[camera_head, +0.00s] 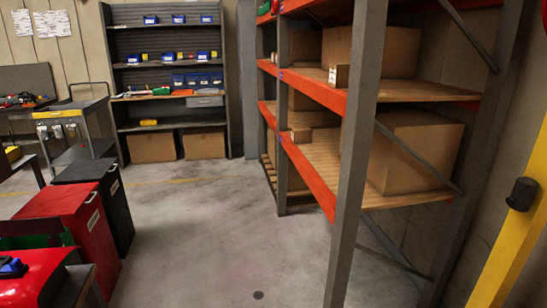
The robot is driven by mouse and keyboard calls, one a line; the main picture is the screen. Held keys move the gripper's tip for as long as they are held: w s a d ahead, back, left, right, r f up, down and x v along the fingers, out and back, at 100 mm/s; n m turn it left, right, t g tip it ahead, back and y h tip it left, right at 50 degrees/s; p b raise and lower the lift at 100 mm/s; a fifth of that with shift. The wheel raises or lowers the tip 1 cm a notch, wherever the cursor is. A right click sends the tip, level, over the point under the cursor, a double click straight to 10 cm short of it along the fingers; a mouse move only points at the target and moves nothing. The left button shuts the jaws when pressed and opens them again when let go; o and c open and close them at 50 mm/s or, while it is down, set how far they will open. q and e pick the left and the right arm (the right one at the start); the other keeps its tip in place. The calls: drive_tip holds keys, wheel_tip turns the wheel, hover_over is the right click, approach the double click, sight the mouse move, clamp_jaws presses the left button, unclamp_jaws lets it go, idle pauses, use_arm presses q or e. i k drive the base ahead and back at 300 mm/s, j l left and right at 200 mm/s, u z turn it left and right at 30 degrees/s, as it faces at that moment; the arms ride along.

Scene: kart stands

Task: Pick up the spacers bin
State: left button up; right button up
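Several small blue bins (192,80) stand on a grey shelf unit (166,104) against the back wall, with more of them on its higher shelves. Which of them, if any, is the spacers bin, I cannot tell, as no label is readable at this distance. Neither of my grippers shows in the head view.
A large orange and grey rack (345,130) with cardboard boxes (411,160) takes up the right side. A red cabinet (72,225), a black cabinet (102,190) and a grey cart (75,130) stand at the left. The concrete floor (195,220) between is clear.

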sight(201, 56)
drive_tip(key=i+u, duration=0.3)
drive_tip(key=i, duration=0.45)
drive_tip(key=i+l+u, duration=0.3)
drive_tip(key=i, duration=0.4)
drive_tip(key=i+j, duration=0.15)
drive_tip(key=i, duration=1)
drive_tip(key=i+j+u, duration=0.15)
drive_tip(key=i, duration=1.05)
drive_tip(key=i+l, duration=0.1)
drive_tip(key=i, duration=1.05)
drive_tip(key=i+l, duration=0.1)
drive_tip(key=i, duration=1)
drive_tip(key=i+j+u, duration=0.15)
drive_tip(key=i, duration=0.95)
drive_tip(key=i+j+u, duration=0.15)
drive_tip(key=i, duration=0.95)
